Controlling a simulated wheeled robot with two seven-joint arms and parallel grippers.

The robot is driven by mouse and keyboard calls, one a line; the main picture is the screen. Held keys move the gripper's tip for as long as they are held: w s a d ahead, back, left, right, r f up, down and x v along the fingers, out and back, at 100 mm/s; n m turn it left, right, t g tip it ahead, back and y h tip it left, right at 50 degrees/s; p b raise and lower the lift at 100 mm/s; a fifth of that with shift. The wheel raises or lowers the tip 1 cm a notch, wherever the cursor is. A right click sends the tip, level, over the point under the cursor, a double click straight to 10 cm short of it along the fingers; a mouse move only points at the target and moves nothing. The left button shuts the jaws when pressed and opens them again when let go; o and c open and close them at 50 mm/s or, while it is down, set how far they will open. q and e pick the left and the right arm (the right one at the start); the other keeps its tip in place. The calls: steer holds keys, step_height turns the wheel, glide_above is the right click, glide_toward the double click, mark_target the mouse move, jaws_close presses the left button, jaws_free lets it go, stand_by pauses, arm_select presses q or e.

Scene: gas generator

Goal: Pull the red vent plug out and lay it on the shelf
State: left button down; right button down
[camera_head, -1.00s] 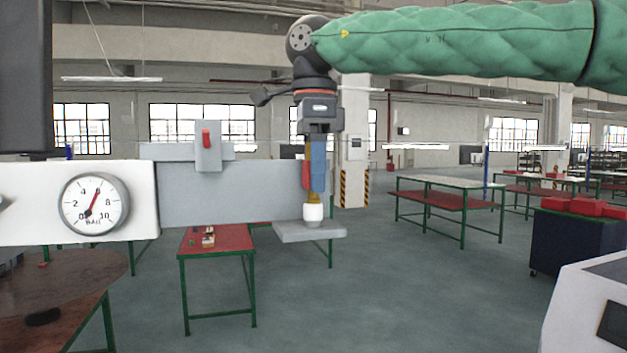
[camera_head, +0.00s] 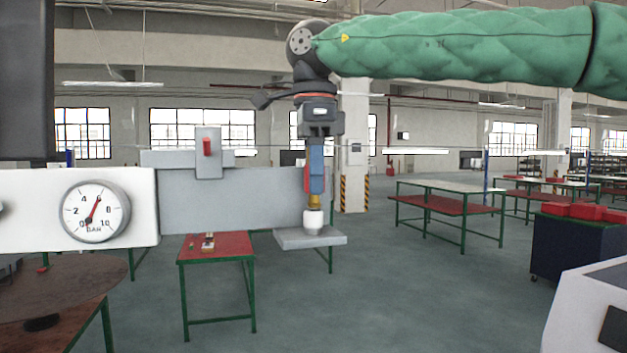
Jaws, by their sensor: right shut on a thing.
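My right gripper (camera_head: 315,188) points straight down above the right end of the grey panel. It is shut on a narrow red piece, which I take for the red vent plug (camera_head: 307,180); blue jaw parts hide most of it. A brass-coloured part (camera_head: 314,201) shows just below the jaws. Under it a white collar (camera_head: 313,219) stands upright on the small grey shelf (camera_head: 297,239). I cannot tell whether the plug is still seated in the collar. My left gripper is not in view.
A grey block with a red tab (camera_head: 207,147) stands up from the grey panel (camera_head: 240,198). A pressure gauge (camera_head: 95,211) is on the white panel at left. The shelf's left part is bare. Tables stand behind on open floor.

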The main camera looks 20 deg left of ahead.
steer(key=shift+r+p, duration=1.1)
steer(key=shift+r, duration=1.15)
steer(key=shift+r, duration=1.5)
